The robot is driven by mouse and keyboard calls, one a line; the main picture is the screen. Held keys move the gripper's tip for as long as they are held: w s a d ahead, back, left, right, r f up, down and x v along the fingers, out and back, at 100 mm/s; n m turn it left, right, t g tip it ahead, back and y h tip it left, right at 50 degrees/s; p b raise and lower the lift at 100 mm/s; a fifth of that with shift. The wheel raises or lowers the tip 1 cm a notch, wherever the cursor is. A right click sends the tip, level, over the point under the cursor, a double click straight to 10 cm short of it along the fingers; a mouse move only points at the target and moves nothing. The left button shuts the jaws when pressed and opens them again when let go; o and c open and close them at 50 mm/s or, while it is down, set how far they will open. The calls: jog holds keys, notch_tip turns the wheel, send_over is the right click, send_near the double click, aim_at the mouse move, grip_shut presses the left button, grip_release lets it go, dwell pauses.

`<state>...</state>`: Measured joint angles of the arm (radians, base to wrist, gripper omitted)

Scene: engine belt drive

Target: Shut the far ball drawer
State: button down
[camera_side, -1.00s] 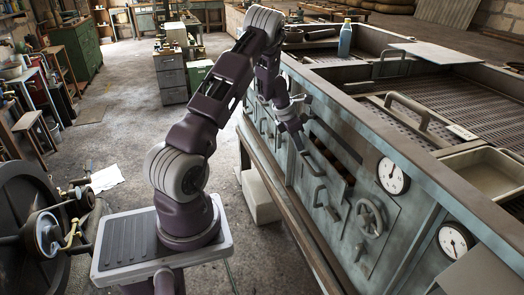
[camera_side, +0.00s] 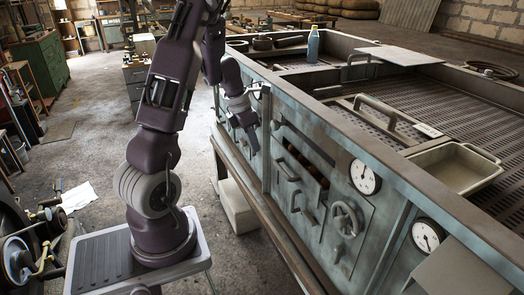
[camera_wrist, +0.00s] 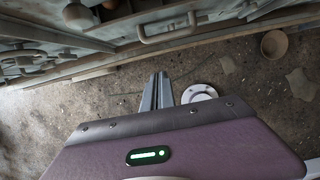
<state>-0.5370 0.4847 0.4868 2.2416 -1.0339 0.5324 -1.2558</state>
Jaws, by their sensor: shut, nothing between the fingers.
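My gripper (camera_side: 252,140) hangs close to the machine's grey-green front panel in the side view, left of the slot with brown balls (camera_side: 312,170). In the wrist view its fingers (camera_wrist: 157,92) are together and empty, pointing down over the floor. A pull handle (camera_wrist: 166,27) on the machine front lies beyond the fingertips, apart from them in the picture. A brownish ball (camera_wrist: 77,15) shows at the top left of the wrist view. My arm and gripper partly hide the far end of the front, so I cannot tell how far the far ball drawer stands out.
A handwheel (camera_side: 346,219), a gauge (camera_side: 365,177) and other handles (camera_side: 287,170) stick out from the machine front. A lower ledge (camera_side: 262,205) runs along it. A blue bottle (camera_side: 313,45) stands on top. The concrete floor beside the machine is mostly clear.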

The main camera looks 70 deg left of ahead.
jog(key=w+d+f, duration=0.2)
jog(key=w+f, duration=0.3)
jog(key=f, duration=0.4)
jog(key=shift+w, duration=0.3)
jog(key=shift+w+d+r, duration=0.1)
jog(key=shift+w, duration=2.15)
